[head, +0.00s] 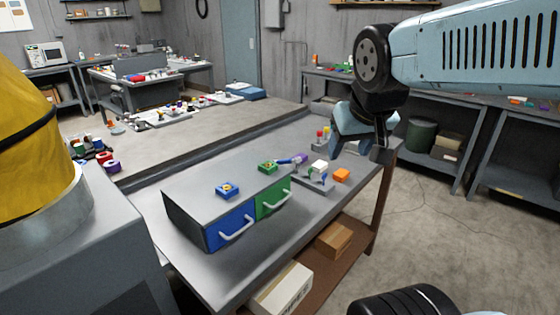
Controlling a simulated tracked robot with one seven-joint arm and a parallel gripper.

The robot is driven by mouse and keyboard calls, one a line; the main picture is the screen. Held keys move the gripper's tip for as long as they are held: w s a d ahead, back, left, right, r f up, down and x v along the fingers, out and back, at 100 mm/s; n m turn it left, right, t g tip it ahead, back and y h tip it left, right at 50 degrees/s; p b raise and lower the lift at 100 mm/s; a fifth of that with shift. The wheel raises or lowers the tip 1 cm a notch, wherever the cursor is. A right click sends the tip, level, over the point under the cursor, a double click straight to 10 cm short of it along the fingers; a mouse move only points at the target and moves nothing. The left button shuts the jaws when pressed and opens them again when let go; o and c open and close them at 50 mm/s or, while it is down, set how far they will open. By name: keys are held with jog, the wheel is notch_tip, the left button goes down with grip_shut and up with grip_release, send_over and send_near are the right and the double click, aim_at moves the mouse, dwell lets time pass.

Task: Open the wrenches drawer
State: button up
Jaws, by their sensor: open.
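A grey drawer cabinet (190,195) stands on the metal workbench (315,220). Its front has a blue drawer (222,233) on the left and a green drawer (264,206) on the right, each with a pale bar handle. Both drawers look shut. No label that I can read tells which is for wrenches. A blue block (227,191) and a green block (268,167) sit on the cabinet's top. My gripper (362,158) hangs open and empty above the bench's right end, right of the cabinet and apart from it.
An orange block (341,175), a small grey tray (313,184) and a purple item (292,159) lie right of the cabinet. Boxes (285,290) lie on the shelf below the bench. The floor (450,230) to the right is clear.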

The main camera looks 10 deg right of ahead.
jog(key=w+d+r+n+t+h, duration=0.1)
jog(key=w+d+t, duration=0.25)
jog(key=w, duration=0.95)
jog(key=w+d+r+n+t+h, duration=0.15)
jog(key=w+d, duration=0.35)
jog(key=w, duration=0.9)
jog(key=n+g+y, duration=0.4)
jog(key=n+y, duration=0.1)
jog(key=y, duration=0.4)
send_over(283, 162)
jog(key=s+d, duration=0.6)
jog(key=s, duration=0.1)
notch_tip(283, 162, down, 20)
jog(key=shift+h, duration=0.25)
jog(key=x, duration=1.3)
jog(key=shift+w+d, duration=0.2)
jog(key=shift+c, duration=0.4)
grip_shut()
